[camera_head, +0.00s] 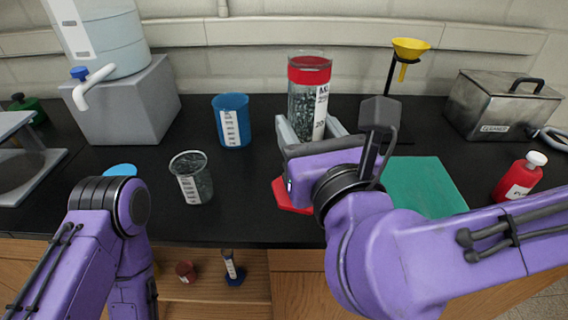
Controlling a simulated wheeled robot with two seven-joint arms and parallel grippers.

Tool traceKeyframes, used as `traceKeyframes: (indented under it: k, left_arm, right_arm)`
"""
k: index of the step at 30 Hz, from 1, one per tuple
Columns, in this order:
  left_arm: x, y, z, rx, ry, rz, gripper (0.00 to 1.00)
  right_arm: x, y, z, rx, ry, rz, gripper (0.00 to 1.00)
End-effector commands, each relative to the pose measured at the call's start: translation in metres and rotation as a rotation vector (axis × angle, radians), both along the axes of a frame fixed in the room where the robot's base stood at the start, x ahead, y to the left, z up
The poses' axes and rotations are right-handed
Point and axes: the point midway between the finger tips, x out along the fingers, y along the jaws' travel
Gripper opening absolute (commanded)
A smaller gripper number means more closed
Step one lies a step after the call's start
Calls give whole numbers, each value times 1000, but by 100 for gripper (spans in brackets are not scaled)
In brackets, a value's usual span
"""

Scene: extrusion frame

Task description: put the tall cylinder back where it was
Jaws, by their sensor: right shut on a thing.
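The tall cylinder (302,103) is clear glass with a red band near the top, a white label and dark grainy contents. It stands upright toward the back of the black bench. My right gripper (318,130) is shut on its lower part, with a grey finger at each side. The cylinder's base is hidden by the gripper, so I cannot tell whether it touches the bench. My left arm is at the lower left, and its gripper is not visible.
A blue cup (231,121) and a glass beaker (191,179) stand left of the cylinder. A yellow funnel (410,47) on a stand is behind right. A green mat (420,185), red bottle (518,178) and metal box (500,103) are to the right. Bench between beaker and gripper is clear.

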Motion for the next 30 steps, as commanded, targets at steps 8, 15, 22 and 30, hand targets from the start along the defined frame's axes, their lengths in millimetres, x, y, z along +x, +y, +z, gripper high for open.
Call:
traceKeyframes:
  k: [8,15,22,30]
  left_arm:
    - [0,0,84,-1,1,0,100]
    - [0,0,87,0,1,0,100]
    - [0,0,94,0,1,0,100]
    - [0,0,100,-1,1,0,100]
  right_arm:
    - [37,7,-4,-6,7,-1,0]
    - [97,22,-60,-5,5,0,0]
    - [121,28,-88,-2,1,2,0]
    - [126,29,-126,-1,0,2,0]
